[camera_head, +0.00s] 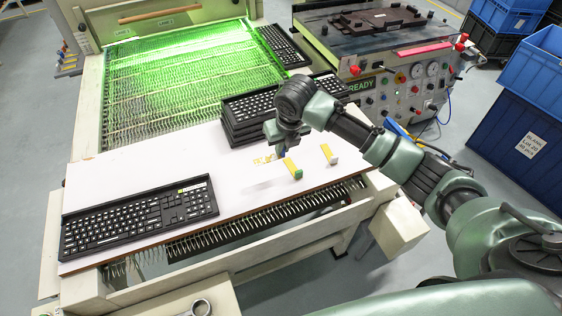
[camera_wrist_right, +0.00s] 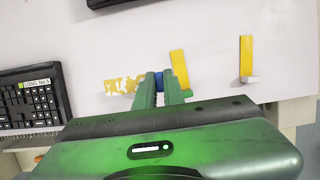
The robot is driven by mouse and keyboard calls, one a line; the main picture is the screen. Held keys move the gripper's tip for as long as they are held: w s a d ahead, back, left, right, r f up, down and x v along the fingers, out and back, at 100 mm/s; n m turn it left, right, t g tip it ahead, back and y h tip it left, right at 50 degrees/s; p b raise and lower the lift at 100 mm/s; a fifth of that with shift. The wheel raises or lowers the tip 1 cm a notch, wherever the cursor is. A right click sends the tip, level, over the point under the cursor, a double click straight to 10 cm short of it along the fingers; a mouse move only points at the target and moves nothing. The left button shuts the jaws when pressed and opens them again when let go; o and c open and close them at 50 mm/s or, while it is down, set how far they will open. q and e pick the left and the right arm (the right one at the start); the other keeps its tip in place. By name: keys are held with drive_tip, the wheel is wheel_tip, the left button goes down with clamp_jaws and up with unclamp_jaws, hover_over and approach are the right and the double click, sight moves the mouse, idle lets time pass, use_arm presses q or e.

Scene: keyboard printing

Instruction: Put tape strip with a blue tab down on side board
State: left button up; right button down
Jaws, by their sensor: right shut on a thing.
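The tape strip with a blue tab shows in the right wrist view. Its blue tab (camera_wrist_right: 158,81) is between my right fingertips, and a patchy yellow-and-white strip (camera_wrist_right: 122,86) extends left from it, over the white side board (camera_wrist_right: 95,50). My right gripper (camera_head: 282,145) is shut on the tab, low over the board's right part; whether the strip touches the board I cannot tell. A yellow strip with a green tab (camera_head: 292,167) and one with a white tab (camera_head: 329,154) lie just right of the gripper. My left gripper is out of view.
A black keyboard (camera_head: 140,217) lies at the board's left front. A keyboard stack (camera_head: 250,116) stands behind the gripper. A green-lit conveyor (camera_head: 180,80) runs beyond the board, and a machine with a control panel (camera_head: 390,95) stands at right. The board's middle is clear.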

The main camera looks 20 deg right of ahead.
wheel_tip(320, 180, down, 8)
drive_tip(key=shift+f+p, duration=0.1)
drive_tip(key=shift+p, duration=0.35)
drive_tip(key=c, duration=1.5)
unclamp_jaws()
drive_tip(key=b+v, duration=0.1)
drive_tip(key=v, duration=1.1)
